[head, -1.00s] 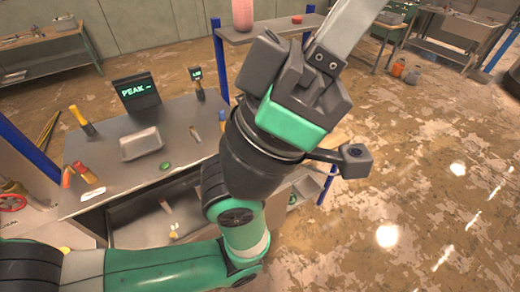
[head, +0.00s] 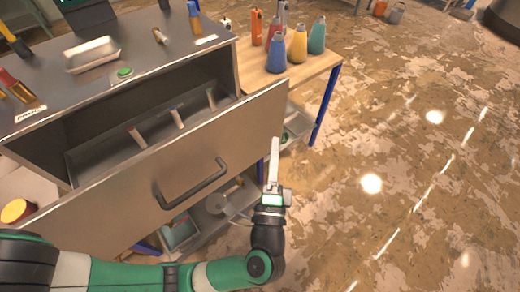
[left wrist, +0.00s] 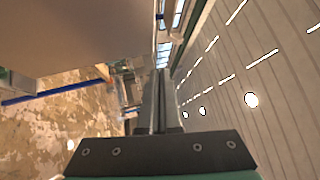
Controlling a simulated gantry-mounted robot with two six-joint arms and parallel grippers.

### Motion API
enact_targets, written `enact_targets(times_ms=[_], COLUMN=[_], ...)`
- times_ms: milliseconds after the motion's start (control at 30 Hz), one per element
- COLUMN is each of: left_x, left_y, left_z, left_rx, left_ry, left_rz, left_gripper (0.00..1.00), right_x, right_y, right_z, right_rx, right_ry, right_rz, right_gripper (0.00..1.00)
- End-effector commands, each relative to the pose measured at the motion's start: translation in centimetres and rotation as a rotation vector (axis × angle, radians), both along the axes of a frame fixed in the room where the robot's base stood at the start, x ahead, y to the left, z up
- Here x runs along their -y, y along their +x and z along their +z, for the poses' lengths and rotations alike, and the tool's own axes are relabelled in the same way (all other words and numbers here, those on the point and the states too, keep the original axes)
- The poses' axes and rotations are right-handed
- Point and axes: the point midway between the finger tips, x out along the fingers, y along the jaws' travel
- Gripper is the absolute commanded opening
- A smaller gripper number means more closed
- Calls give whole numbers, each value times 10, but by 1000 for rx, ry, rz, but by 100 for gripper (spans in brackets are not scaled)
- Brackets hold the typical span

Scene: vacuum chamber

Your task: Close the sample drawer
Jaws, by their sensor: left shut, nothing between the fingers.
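The sample drawer (head: 150,190) is pulled out of the grey bench. Its wide metal front has a dark bar handle (head: 192,187), and several small vials (head: 177,119) are inside. My left gripper (head: 275,145) is shut and empty, pointing upward in the head view at the right end of the drawer front, away from the handle. I cannot tell whether it touches the front. In the left wrist view its fingers (left wrist: 160,88) are together, and a large plain panel fills the upper left. My right gripper is not in view.
The bench top (head: 150,60) holds a metal tray (head: 92,54), a green button (head: 124,72) and tools. A wooden side table (head: 250,75) with several coloured bottles stands behind the drawer's right end. Open floor (head: 400,150) lies to the right.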

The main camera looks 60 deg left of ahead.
Motion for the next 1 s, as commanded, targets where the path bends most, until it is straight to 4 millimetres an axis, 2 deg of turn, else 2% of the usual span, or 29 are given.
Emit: enact_targets(times_ms=[33, 100, 200, 267, 400, 567, 933, 1000], left_x=[3, 5, 6, 6, 4, -8, -68, -80], left_y=[-5, -13, -22, -24, -23, -13, 38, 41], left_z=[-62, -107, -139, -145, -142, -142, -142, -141], left_rx=[-42, -85, -120, -127, -127, -125, -123, -125], left_ry=[-61, -135, -190, -204, -206, -205, -205, -204], left_rz=[-14, -19, -16, -15, -12, -9, -9, -8], left_gripper=[0, 0, 0, 0, 0, 0, 0, 0], right_x=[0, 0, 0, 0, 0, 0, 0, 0], right_y=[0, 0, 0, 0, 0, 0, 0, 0], right_z=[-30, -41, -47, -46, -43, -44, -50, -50], right_rx=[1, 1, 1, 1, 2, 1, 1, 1], right_ry=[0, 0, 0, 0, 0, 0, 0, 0], right_rz=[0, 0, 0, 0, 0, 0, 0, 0], right_gripper=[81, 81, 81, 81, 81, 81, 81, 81])
